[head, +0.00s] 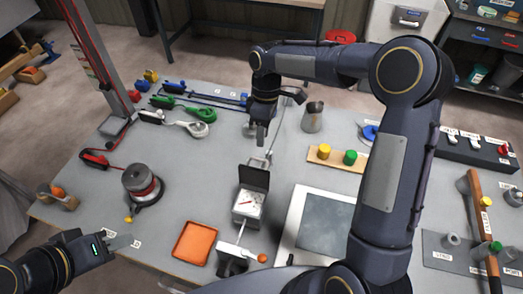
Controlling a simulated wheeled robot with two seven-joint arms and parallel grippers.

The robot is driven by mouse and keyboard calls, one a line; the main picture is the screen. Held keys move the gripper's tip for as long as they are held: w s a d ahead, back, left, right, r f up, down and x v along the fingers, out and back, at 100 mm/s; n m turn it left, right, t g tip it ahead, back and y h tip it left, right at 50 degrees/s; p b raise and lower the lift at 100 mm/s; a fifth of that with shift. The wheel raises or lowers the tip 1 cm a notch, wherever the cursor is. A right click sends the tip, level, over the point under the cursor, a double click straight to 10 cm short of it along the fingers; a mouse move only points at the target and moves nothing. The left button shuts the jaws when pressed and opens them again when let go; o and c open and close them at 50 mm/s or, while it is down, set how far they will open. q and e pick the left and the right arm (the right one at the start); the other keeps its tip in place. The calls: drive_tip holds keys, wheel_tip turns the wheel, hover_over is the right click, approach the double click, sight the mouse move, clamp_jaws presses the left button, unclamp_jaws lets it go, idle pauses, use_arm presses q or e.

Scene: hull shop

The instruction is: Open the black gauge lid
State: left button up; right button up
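The gauge (246,206) is a small box with a pale dial face near the middle of the table. Its black lid (254,177) stands raised at the back of the box, so the dial shows. My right gripper (262,136) points down beyond the lid, apart from it, near a thin upright metal rod. I see nothing held in it, but its finger gap is unclear. My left gripper (124,242) is low at the left, far from the gauge, over the table's front left edge. Its fingers are too small to read.
A metal clamp or vise (232,258) stands in front of the gauge, with an orange tray (195,242) to its left. A dark slab (326,222) lies to the right. A reel (142,182) stands at left. A metal jug (312,118) is near my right gripper.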

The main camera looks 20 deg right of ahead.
sight(261, 159)
drive_tip(key=b+x, duration=0.2)
drive_tip(key=x, duration=0.5)
clamp_jaws()
